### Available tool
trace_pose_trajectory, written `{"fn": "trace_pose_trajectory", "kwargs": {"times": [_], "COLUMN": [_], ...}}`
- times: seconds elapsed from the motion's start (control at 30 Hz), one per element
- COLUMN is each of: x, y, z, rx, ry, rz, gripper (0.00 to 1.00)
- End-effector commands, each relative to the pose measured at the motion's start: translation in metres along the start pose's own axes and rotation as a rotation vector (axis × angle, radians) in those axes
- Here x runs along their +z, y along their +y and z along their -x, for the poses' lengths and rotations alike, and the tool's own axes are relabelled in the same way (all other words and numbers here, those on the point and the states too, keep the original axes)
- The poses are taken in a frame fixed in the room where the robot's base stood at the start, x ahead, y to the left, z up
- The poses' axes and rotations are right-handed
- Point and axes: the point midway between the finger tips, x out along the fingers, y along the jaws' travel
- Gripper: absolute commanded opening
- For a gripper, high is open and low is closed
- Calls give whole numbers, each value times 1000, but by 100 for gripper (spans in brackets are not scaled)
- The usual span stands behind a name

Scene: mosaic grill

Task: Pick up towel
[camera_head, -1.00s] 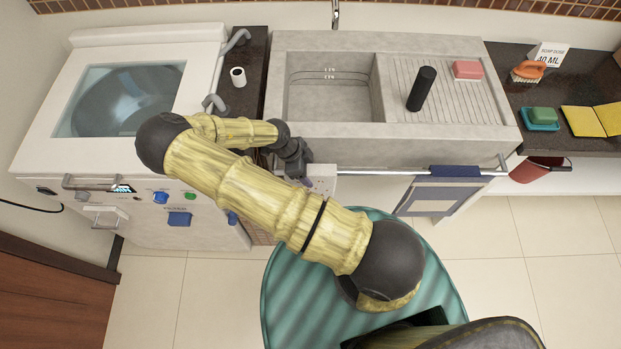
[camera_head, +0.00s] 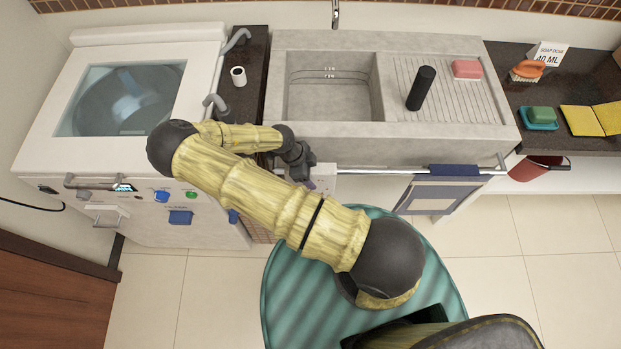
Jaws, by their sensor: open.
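A towel (camera_head: 437,196), pale with blue-grey bands, hangs over the metal rail (camera_head: 380,171) on the front of the grey sink. My gripper (camera_head: 318,181) is in front of the sink at the rail's left end, well to the left of the towel and apart from it. It is open and no object shows in it. Its fingers are small here and hard to make out against the white front.
The concrete sink (camera_head: 335,100) holds a black cylinder (camera_head: 421,88) and a pink soap (camera_head: 467,69) on its ribbed right side. The washing machine (camera_head: 60,150) stands at left. A red bucket (camera_head: 537,168) hangs right of the towel. The floor ahead is clear.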

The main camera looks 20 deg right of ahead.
Motion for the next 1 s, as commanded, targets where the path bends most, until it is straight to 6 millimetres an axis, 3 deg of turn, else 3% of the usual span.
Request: {"fn": "trace_pose_trajectory", "kwargs": {"times": [0.7, 0.93, 1.0], "x": [2, 2, 2], "y": [0, 0, 0], "z": [-4, -4, -4], "rx": [0, 0, 0], "ry": [0, 0, 0], "rz": [0, 0, 0], "gripper": [64, 18, 14]}}
